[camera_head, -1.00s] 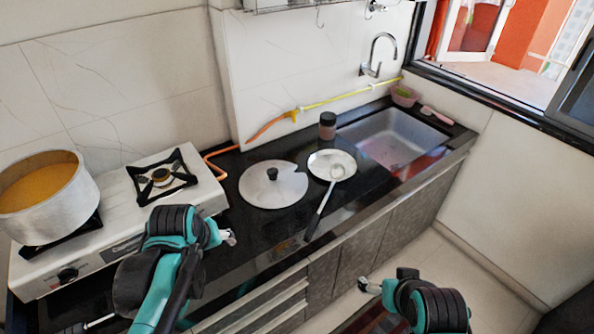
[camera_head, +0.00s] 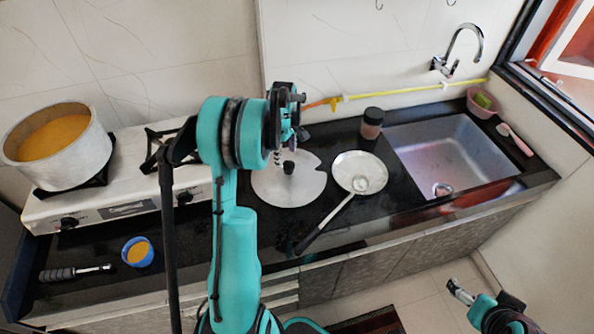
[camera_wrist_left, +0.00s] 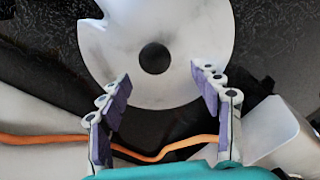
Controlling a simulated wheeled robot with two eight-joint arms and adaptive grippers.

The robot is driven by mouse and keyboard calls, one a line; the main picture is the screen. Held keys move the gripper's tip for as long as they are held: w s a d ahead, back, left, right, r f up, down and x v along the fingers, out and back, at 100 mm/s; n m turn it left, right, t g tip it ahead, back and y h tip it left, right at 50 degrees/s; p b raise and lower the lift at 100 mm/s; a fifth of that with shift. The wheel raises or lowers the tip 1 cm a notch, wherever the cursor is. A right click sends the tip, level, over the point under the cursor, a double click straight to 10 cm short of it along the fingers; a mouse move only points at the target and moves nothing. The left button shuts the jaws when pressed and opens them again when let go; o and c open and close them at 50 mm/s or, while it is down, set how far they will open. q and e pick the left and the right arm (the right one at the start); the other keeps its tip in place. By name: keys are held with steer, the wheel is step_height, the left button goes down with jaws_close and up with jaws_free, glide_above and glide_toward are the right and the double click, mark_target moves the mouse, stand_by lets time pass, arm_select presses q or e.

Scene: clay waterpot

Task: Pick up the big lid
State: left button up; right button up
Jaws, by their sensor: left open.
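The big lid (camera_head: 282,190) is a flat, pale grey disc with a dark knob (camera_head: 289,167). It lies on the black counter between the stove and the small white plate. My left gripper (camera_head: 297,128) hangs above the lid's far side, apart from it. The wrist view shows my left gripper (camera_wrist_left: 161,80) open and empty, its purple-padded fingers spread below and either side of the lid's knob (camera_wrist_left: 154,58). Its forearm partly hides the stove. My right gripper (camera_head: 457,288) is low at the right, away from the counter; its jaws are too small to judge.
A white plate (camera_head: 345,165) with a ladle (camera_head: 330,218) across it lies right of the lid. A dark-capped jar (camera_head: 372,124) stands behind it. The sink (camera_head: 455,155) is further right. A pot (camera_head: 85,150) sits on the stove (camera_head: 105,195). A blue cup (camera_head: 138,252) stands front left.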

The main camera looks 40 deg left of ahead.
mark_target(287, 164)
arm_select(q)
steer(key=shift+s+f, duration=0.1)
steer(key=shift+f, duration=0.8)
steer(key=f, duration=0.1)
steer(key=f+b, duration=0.1)
steer(key=f, duration=0.1)
steer(key=f+b, duration=0.1)
steer(key=shift+w+f, duration=0.4)
steer(key=shift+r, duration=0.15)
steer(key=shift+c, duration=1.1)
jaws_close()
